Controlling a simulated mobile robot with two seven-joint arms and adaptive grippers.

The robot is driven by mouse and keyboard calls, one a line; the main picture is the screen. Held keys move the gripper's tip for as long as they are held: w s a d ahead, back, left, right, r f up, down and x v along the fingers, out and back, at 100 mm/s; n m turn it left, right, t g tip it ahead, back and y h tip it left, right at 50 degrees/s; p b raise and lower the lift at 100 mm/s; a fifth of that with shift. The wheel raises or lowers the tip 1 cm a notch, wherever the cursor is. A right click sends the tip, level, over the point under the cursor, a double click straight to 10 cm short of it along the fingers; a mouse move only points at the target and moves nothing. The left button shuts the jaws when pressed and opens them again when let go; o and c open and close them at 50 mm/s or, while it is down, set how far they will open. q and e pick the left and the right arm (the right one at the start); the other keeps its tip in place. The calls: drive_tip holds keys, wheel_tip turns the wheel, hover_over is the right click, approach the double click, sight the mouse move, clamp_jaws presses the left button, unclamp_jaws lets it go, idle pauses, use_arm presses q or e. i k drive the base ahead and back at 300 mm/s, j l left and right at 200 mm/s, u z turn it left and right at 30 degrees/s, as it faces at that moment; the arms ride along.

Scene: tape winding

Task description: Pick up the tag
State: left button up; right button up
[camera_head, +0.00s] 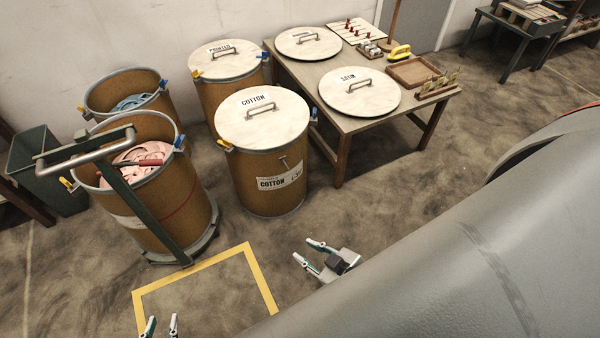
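No separate loose tag can be made out for certain. A white label reading "COTTON" (280,179) is on the front of the lidded brown drum (262,200), with a small metal fitting above it. A wooden rack with several small upright pieces (438,84) stands at the table's right edge; they are too small to identify. My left gripper (161,321) is at the bottom edge near the yellow floor outline, fingers apart, nothing seen between them. My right gripper (305,251) is over the floor in front of the COTTON drum, fingers apart and empty.
A wooden table (355,121) holds two round lids, a tray (412,72) and a yellow-handled tool (399,52). Two open drums, one on a wheeled cart (150,200), stand left. A yellow floor outline (190,269) surrounds bare floor. A large grey surface fills the lower right.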

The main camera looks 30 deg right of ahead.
sight(425, 88)
drive_tip(key=l+u, duration=0.1)
drive_tip(key=l, duration=0.45)
drive_tip(key=k+l+u, duration=0.15)
drive_tip(key=l, duration=0.4)
drive_tip(key=l+u, duration=0.1)
drive_tip(key=l, duration=0.45)
drive_tip(key=k+l+u, duration=0.1)
drive_tip(key=l, duration=0.45)
drive_tip(key=k+l+u, duration=0.15)
drive_tip(key=l, duration=0.35)
drive_tip(key=k+l+u, duration=0.1)
drive_tip(key=l, duration=0.4)
drive_tip(key=k+l+u, duration=0.1)
drive_tip(key=k+l, duration=0.15)
drive_tip(key=l, duration=0.25)
drive_tip(key=k+l+u, duration=0.15)
drive_tip(key=l, duration=0.35)
drive_tip(key=z, duration=1.7)
